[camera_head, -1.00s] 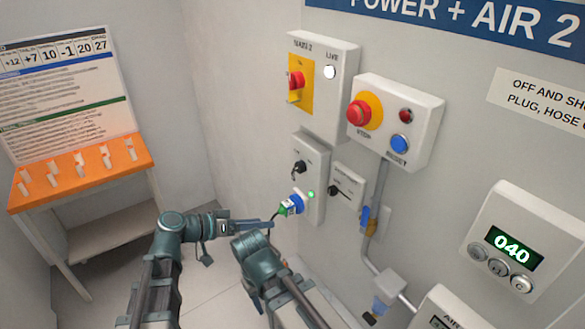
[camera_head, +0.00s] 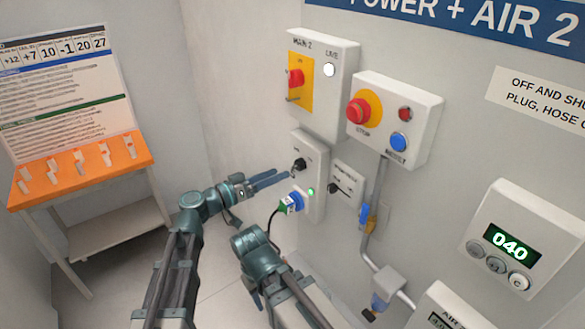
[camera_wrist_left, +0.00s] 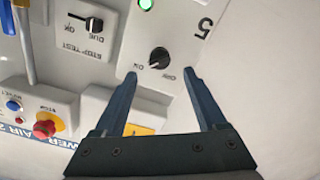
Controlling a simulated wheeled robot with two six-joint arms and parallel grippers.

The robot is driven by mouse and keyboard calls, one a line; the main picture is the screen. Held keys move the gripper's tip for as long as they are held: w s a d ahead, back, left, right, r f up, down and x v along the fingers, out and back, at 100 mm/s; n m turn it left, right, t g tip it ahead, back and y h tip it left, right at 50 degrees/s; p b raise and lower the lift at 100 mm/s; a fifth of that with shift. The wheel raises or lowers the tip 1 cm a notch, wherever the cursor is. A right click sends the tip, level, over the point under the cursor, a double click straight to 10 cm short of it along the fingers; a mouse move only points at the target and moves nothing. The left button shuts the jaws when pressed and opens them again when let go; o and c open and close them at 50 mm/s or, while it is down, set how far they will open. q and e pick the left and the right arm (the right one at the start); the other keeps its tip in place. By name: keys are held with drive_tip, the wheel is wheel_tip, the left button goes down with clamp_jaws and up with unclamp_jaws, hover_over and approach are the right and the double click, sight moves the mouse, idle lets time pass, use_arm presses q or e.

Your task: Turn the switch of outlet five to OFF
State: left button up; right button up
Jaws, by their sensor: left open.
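The outlet five box (camera_head: 317,160) is a white wall box in the head view. It bears a black rotary switch (camera_head: 299,165), a lit green lamp (camera_head: 311,191) and a blue plug (camera_head: 297,201) with a cable. In the left wrist view the box is upside down, with a "5", the switch (camera_wrist_left: 159,58) and the green lamp (camera_wrist_left: 146,4). Which label the switch points at is hard to tell. My left gripper (camera_head: 289,175) is open and empty in front of the box. In the left wrist view its fingertips (camera_wrist_left: 160,73) lie either side of the switch, apparently short of it.
The main switch box (camera_head: 330,95) is above, and the stop and reset box (camera_head: 418,125) is to its right. A stop test box (camera_head: 347,185) sits close to the right of outlet five. An orange-topped table (camera_head: 125,160) stands at the left.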

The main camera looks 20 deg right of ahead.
sight(295, 167)
use_arm(q)
drive_tip(key=shift+x, duration=3.2)
drive_tip(key=shift+c, duration=0.3)
clamp_jaws()
